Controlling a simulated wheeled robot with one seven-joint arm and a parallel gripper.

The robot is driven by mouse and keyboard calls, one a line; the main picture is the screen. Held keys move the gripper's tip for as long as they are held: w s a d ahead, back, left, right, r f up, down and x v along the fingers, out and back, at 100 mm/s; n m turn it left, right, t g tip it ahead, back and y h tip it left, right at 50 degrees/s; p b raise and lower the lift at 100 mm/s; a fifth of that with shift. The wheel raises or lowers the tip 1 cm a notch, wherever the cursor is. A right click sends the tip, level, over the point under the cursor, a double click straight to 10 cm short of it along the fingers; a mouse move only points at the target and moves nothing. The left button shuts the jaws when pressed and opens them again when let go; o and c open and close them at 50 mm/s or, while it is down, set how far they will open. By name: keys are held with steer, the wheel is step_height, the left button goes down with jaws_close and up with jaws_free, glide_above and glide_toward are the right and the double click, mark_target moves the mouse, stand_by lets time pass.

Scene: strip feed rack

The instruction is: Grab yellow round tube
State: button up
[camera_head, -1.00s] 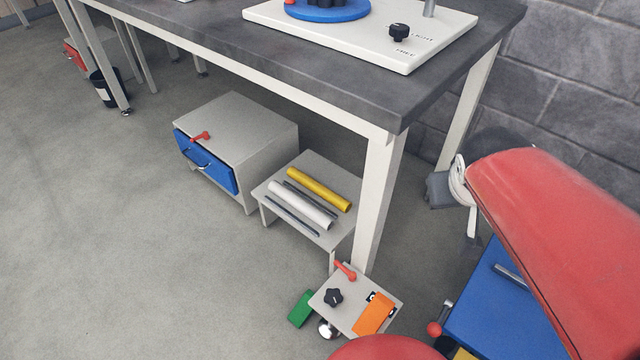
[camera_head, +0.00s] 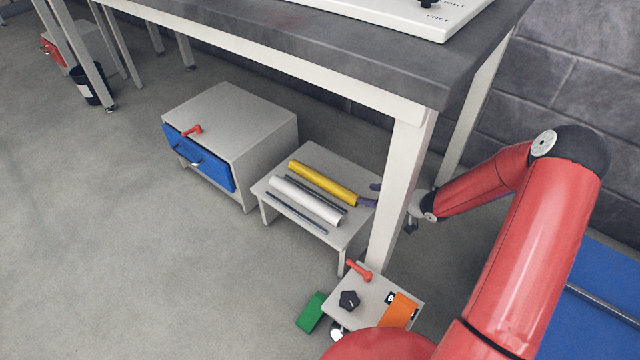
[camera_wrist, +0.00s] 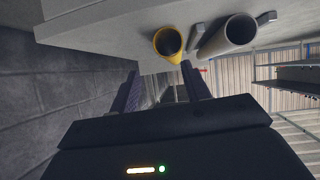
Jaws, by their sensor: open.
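The yellow round tube (camera_head: 324,183) lies on a low grey stand (camera_head: 340,237) under the table. In the wrist view, its open end (camera_wrist: 168,42) faces me. My gripper (camera_head: 371,194) shows dark fingertips just off the tube's right end in the head view; the table leg hides much of the hand. In the wrist view, my gripper (camera_wrist: 162,78) is open with nothing between its fingers. The tube end is beyond the fingertips and above the gap in the picture. I cannot tell whether a finger touches it.
A white tube (camera_head: 305,201) and thin grey rods lie beside the yellow tube. The table leg (camera_head: 400,190) stands close to my arm. A cabinet with a blue drawer (camera_head: 200,160) is left. A small stand (camera_head: 365,297) with an orange block is in front.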

mark_target(344, 193)
steer(key=shift+s+a+f+y, duration=0.25)
steer(key=shift+a+f+y, duration=0.65)
steer(key=shift+a+f, duration=0.1)
steer(key=x, duration=0.2)
steer(key=b+x, duration=0.1)
steer(key=x, duration=0.4)
steer(key=shift+w+a+r, duration=0.15)
steer(key=shift+w+a, duration=0.05)
steer(key=shift+w, duration=0.15)
steer(key=shift+c, duration=0.2)
jaws_close()
